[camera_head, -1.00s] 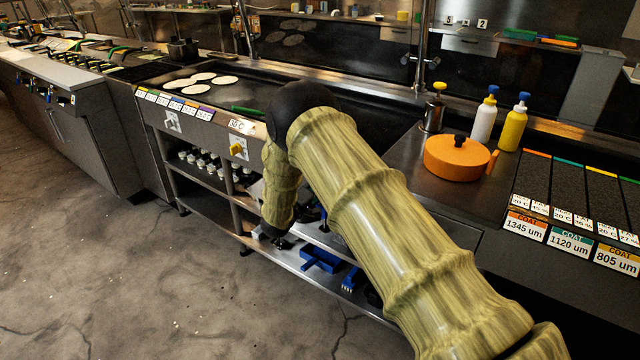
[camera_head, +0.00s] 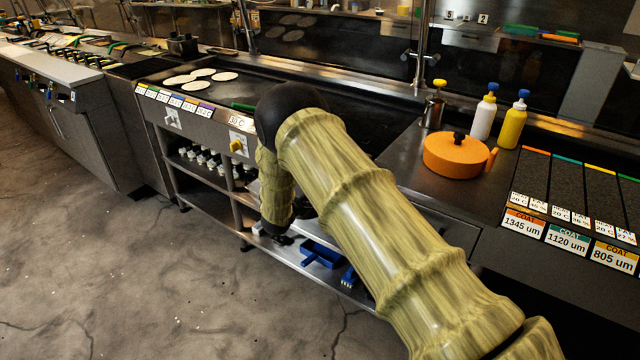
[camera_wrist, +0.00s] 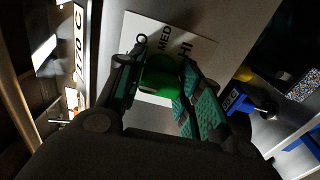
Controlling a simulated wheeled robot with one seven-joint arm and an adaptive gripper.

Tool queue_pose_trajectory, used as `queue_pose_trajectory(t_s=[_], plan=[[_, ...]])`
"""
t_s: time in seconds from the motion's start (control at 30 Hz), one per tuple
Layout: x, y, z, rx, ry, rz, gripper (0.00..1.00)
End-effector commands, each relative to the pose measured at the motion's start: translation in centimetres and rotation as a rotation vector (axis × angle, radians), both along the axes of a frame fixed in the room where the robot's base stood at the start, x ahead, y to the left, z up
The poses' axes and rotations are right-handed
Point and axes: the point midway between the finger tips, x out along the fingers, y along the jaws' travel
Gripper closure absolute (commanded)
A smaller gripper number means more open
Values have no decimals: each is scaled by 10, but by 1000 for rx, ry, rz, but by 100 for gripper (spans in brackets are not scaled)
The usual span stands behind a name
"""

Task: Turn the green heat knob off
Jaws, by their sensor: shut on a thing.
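The green heat knob (camera_wrist: 160,77) shows in the wrist view, on a white dial plate (camera_wrist: 189,41) with the words MED and HI and part of another word. My gripper (camera_wrist: 158,84) has one finger on each side of the knob and is shut on it. The knob's pointing direction is hard to tell, as the fingers cover its sides. In the head view my arm hides the green knob and my gripper's fingertips.
A yellow knob (camera_head: 237,146) and a white knob (camera_head: 172,118) sit on the griddle front to the left. Tortillas (camera_head: 180,79) lie on the griddle. An orange pot (camera_head: 456,157) stands at right. A blue tray (camera_head: 320,255) lies on the lower shelf.

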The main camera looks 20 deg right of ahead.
Motion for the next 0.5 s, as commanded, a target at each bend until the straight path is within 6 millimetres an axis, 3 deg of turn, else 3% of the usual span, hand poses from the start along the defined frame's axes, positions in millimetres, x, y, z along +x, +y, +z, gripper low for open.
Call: queue_pose_trajectory(t_s=[0.1,0.13,0.23,0.5], plan=[[0,1,-1,2,1,2,88],[0,1,-1,2,1,2,62],[0,1,-1,2,1,2,44],[0,0,0,1,0,0,43]])
